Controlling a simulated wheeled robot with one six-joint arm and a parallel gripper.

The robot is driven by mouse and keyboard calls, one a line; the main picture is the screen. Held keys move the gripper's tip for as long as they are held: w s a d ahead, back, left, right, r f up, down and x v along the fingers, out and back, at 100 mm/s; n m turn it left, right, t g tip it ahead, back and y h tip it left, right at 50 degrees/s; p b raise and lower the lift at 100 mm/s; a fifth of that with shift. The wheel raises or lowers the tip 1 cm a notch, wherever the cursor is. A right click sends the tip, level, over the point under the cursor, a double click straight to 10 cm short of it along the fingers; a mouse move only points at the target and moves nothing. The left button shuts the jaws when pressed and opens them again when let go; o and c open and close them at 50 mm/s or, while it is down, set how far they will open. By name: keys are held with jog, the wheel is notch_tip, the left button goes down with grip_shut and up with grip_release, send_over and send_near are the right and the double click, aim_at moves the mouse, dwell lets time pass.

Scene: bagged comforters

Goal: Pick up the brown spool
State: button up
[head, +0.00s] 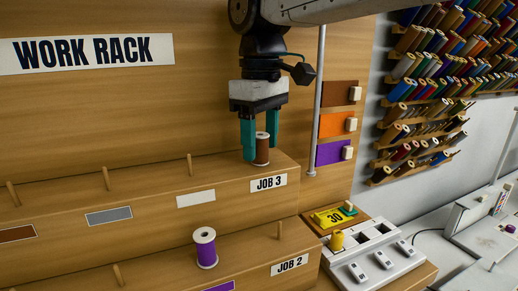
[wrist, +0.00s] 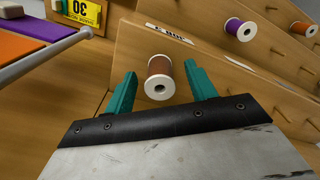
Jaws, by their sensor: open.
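The brown spool (head: 262,150) stands upright at the right end of the upper step of the work rack, above the JOB 3 label. My gripper (head: 259,148) points down over it, with teal fingers open on either side of the spool in the head view. In the wrist view the brown spool (wrist: 160,78) lies between the open fingertips (wrist: 158,82), with visible gaps on both sides. Its white end with a dark hole faces the wrist camera. I see no finger pressing on it.
A purple spool (head: 205,248) stands on the lower JOB 2 step. Bare wooden pegs (head: 106,180) line the upper step. A grey pole (head: 318,95) rises right of the gripper. A white tray (head: 375,255) with a yellow spool (head: 337,240) sits lower right.

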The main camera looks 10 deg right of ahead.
jog(key=shift+f, duration=0.8)
jog(key=c, duration=1.1)
jog(key=shift+o, duration=0.2)
jog(key=shift+r, duration=0.15)
jog(key=shift+r, duration=0.65)
notch_tip(320, 180, up, 6)
jog(key=shift+f, duration=0.15)
jog(key=s+d, duration=0.2)
jog(key=s, duration=0.6)
jog(key=s+d, duration=0.3)
jog(key=s, duration=0.6)
jog(key=shift+s, duration=0.15)
